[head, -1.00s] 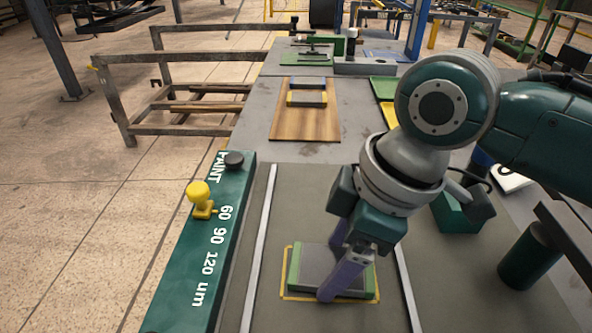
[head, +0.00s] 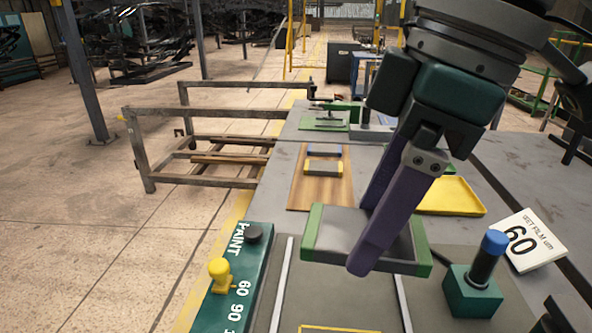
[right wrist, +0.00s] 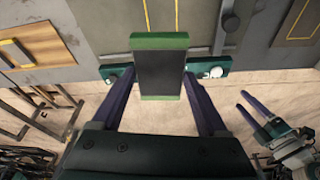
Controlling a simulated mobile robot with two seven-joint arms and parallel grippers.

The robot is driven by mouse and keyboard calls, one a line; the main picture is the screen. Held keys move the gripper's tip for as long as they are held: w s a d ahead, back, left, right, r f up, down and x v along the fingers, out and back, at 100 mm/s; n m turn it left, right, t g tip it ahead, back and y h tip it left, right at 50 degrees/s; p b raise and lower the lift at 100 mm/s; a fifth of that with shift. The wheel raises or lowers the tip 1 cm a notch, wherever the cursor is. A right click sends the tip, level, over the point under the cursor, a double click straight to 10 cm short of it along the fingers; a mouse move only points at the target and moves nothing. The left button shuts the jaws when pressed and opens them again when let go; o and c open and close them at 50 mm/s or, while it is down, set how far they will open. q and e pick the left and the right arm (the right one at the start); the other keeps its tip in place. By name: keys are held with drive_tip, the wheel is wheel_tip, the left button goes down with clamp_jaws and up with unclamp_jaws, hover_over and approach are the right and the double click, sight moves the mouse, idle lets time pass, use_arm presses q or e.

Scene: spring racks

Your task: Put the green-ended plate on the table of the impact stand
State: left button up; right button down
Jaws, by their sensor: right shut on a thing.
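The green-ended plate (head: 338,232) is dark grey with a green strip at each end. My right gripper (head: 375,225) is shut on it and holds it above the near work surface; its purple fingers cover part of the plate. In the right wrist view the plate (right wrist: 160,75) shows between the two fingertips. A fixture on a green base (head: 325,120) stands at the far end of the table; I cannot tell for sure that it is the impact stand. My left gripper (right wrist: 252,107) shows only in the right wrist view, its fingers apart and empty.
A wooden board (head: 302,195) carries a yellow-ended plate (head: 323,169) and a blue-ended one. A green paint bar (head: 240,275) lies at left.

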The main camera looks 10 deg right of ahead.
drive_tip(key=s+d+r+m+h+p, duration=0.1)
drive_tip(key=r+m+p, duration=0.3)
drive_tip(key=r+p, duration=1.1)
drive_tip(key=s+d+r+m+t+p, duration=0.1)
drive_tip(key=s+d+r+m+p, duration=0.2)
drive_tip(key=r+p, duration=1.1)
drive_tip(key=s+d+r+m+h+p, duration=0.1)
drive_tip(key=r+m+p, duration=0.4)
drive_tip(key=r+p, duration=1)
wheel_tip(320, 180, up, 8)
drive_tip(key=s+d, duration=0.1)
drive_tip(key=s, duration=0.1)
drive_tip(key=shift+s+d+m+t+h+p, duration=0.2)
drive_tip(key=shift+s+m+t+h+p, duration=0.1)
drive_tip(key=shift+s+t, duration=0.1)
